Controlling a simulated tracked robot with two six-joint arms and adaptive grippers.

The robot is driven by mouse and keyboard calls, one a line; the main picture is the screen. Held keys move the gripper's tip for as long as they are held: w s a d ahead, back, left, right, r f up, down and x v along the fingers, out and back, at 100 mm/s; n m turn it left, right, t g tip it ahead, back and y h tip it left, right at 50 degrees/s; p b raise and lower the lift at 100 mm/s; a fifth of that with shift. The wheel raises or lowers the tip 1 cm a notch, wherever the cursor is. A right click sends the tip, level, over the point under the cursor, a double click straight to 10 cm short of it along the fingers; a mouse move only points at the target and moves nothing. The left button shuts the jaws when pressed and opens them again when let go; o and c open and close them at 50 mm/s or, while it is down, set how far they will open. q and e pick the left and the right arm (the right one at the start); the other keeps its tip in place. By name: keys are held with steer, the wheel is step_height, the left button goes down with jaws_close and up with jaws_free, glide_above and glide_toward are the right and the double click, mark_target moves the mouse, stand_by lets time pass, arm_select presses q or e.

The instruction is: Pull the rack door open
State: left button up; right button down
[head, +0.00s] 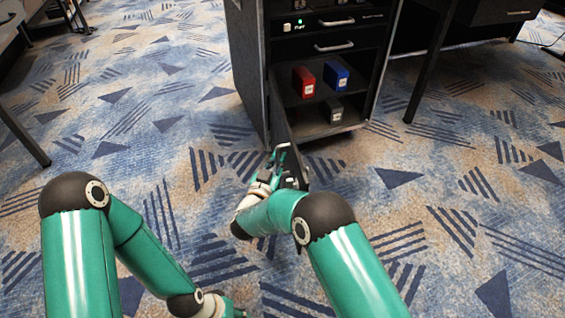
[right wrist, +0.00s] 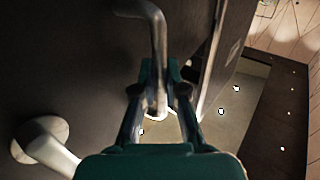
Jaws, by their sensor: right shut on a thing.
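The rack (head: 250,70) stands at the top middle of the head view with its front uncovered. Its dark door (head: 281,118) is swung out towards me and shows almost edge-on at the left of the opening. My right gripper (head: 283,160) is at the door's near edge. In the right wrist view my right gripper (right wrist: 160,105) is shut on the bent metal door handle (right wrist: 157,45), which passes between its fingers. The dark door panel fills the left of that view.
Inside the rack are a red box (head: 304,82) and a blue box (head: 336,75) on a shelf, with a dark grey box (head: 333,110) lower down. Desk legs stand at right (head: 428,65) and left (head: 25,135). Patterned carpet (head: 430,200) lies clear around the rack's front.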

steer(key=shift+w+d+r, duration=0.1)
steer(key=shift+w+d, duration=0.2)
steer(key=shift+d, duration=0.2)
steer(key=c, duration=1.2)
jaws_free()
steer(key=shift+d, duration=0.1)
arm_select(q)
steer(key=shift+w, duration=0.1)
